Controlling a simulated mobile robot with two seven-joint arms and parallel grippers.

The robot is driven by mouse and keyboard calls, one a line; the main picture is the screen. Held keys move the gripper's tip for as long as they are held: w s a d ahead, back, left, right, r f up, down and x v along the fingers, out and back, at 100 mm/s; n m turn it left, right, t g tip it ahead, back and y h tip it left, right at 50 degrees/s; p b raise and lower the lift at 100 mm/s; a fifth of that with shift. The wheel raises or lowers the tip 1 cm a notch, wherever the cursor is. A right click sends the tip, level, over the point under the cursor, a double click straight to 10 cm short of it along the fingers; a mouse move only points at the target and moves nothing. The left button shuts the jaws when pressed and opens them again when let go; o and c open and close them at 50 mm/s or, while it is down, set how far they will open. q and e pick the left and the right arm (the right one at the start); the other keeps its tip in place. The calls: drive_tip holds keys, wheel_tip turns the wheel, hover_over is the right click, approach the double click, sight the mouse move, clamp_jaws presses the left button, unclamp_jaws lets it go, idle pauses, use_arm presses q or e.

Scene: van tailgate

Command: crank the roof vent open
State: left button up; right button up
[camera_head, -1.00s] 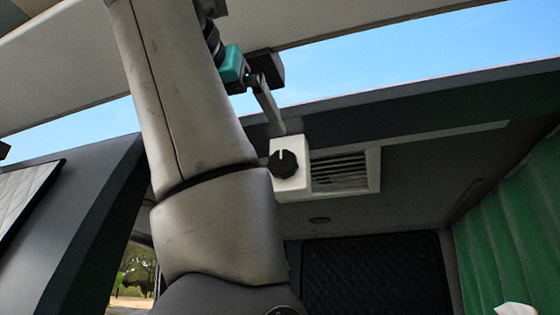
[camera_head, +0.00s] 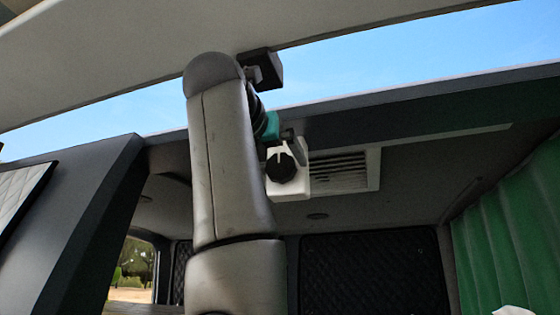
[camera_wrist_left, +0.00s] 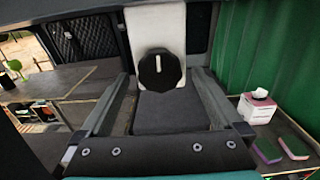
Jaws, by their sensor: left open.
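The roof vent is a white housing (camera_head: 298,180) under the van's ceiling, with a slatted grille (camera_head: 340,171) on its right. A black knob (camera_head: 281,167) with a white mark sits on the housing's face. In the left wrist view the knob (camera_wrist_left: 160,70) lies on the white housing (camera_wrist_left: 158,27), with its mark upright. My left gripper (camera_wrist_left: 157,100) is open, its two fingers on either side of the line to the knob. They look apart from it. In the head view my left gripper (camera_head: 288,138) is at the knob's upper side, partly hidden by my arm. My right gripper is not seen.
The raised tailgate (camera_head: 120,50) spans the top, with the roof edge (camera_head: 420,98) below. A green curtain (camera_head: 500,235) hangs at right. The left wrist view shows a tissue box (camera_wrist_left: 257,106) and sponges (camera_wrist_left: 280,147) on a counter at right.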

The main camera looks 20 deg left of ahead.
use_arm(q)
drive_tip(key=shift+w, duration=0.5)
drive_tip(key=c, duration=1.3)
